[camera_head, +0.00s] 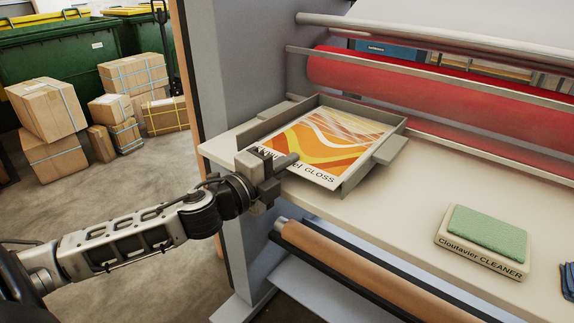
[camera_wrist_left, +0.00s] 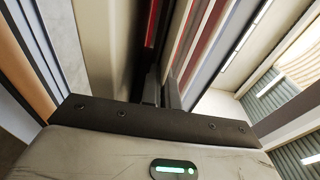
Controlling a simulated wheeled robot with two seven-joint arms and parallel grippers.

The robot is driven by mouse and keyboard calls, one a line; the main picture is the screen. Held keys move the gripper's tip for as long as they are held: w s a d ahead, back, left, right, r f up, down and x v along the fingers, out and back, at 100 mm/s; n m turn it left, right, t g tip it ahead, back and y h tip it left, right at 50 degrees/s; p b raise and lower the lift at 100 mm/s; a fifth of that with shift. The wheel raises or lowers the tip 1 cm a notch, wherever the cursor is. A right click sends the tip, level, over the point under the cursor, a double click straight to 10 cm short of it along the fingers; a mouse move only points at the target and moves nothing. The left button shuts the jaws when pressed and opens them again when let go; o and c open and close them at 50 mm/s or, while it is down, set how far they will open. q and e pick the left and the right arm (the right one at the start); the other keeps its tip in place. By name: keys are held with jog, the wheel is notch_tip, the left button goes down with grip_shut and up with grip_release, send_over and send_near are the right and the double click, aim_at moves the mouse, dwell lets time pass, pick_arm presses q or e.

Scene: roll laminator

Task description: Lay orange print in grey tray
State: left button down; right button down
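The orange print (camera_head: 330,139), with white and yellow waves and the word GLOSS along its near edge, lies in the grey tray (camera_head: 358,178). Tray walls stand along its left, far and right sides. My left gripper (camera_head: 285,161) is at the tray's near left corner, its dark finger over the print's near left corner and hiding part of the lettering. I cannot tell whether it touches the print. In the left wrist view its two fingers (camera_wrist_left: 160,94) are close together, and no print shows there. My right gripper is not in view.
The tray rests on the pale bench of the laminator (camera_head: 420,190), below a red roller (camera_head: 430,95). A green-topped cleaner block (camera_head: 487,232) lies to the right. A brown roll (camera_head: 350,260) runs below the bench's front edge. Cartons (camera_head: 50,115) stand on the floor at left.

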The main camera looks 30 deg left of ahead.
pick_arm(q)
jog(key=c, duration=1.7)
grip_release()
jog(key=shift+f, duration=0.1)
